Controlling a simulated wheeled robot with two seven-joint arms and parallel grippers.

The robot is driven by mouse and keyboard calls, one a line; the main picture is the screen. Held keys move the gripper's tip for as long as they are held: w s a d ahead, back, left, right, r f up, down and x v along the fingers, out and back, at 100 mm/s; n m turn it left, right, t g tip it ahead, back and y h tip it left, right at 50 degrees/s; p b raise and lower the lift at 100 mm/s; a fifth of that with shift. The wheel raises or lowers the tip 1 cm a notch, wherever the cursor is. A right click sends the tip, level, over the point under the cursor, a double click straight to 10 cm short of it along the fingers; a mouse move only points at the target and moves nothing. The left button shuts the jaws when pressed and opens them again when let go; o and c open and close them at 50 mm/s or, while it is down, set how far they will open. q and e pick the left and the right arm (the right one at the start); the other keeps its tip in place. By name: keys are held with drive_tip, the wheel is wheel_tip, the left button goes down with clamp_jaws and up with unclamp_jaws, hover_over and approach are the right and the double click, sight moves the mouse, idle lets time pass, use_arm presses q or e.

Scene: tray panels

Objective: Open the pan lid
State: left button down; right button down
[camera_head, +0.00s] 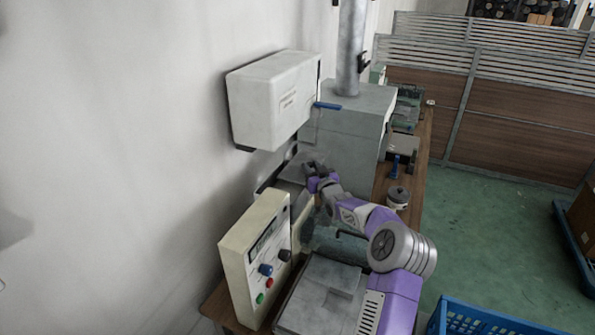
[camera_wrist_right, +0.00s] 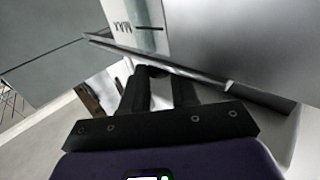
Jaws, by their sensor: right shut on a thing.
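My right gripper (camera_head: 312,172) reaches in from the lower right to the machine behind the control box. In the right wrist view, its two dark fingers (camera_wrist_right: 160,85) are at the edge of a grey metal panel, which I take to be the pan lid (camera_wrist_right: 205,80). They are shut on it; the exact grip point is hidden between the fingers. In the head view the lid is small and mostly blocked by the gripper, so its angle is unclear. My left gripper is not in view.
A cream control box (camera_head: 237,262) with coloured knobs stands in front. A white box (camera_head: 268,105) on the wall hangs above the gripper. A large grey cabinet (camera_head: 345,130) is behind. A small lidded pot (camera_head: 397,198) stands on the right.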

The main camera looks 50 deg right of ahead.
drive_tip(key=c, duration=0.9)
unclamp_jaws()
drive_tip(key=shift+v, duration=3.8)
